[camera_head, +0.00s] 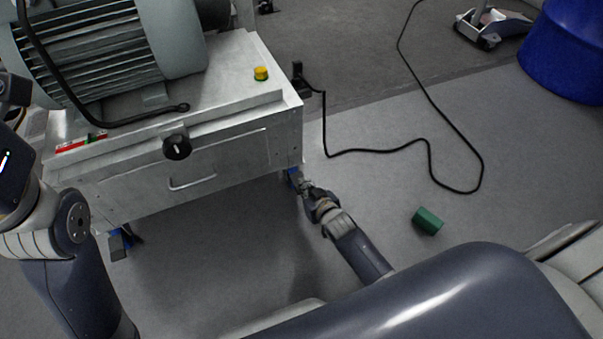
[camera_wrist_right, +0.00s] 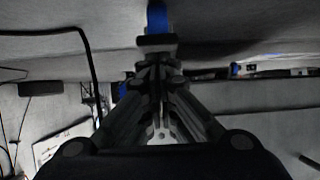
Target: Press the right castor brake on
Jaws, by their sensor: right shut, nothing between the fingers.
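The right castor (camera_head: 292,174) shows as a small blue piece under the right front corner of the grey metal cart (camera_head: 220,185). My right gripper (camera_head: 306,186) reaches in low from the right, its tips right by this castor. In the right wrist view the gripper's fingers (camera_wrist_right: 160,62) are together with nothing between them. A dark flat piece, seemingly the brake pedal (camera_wrist_right: 157,41), lies just beyond the fingertips, below a blue bracket (camera_wrist_right: 157,17). I cannot tell whether the tips touch it or how the pedal is set. Part of my left arm shows at the left edge; its fingers are not visible.
A motor (camera_head: 110,50) sits on the cart, with a yellow button (camera_head: 261,73) beside it. A black cable (camera_head: 388,148) runs over the floor at the right. A green block (camera_head: 427,221) lies near my right arm. A blue drum (camera_head: 568,50) stands at the far right.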

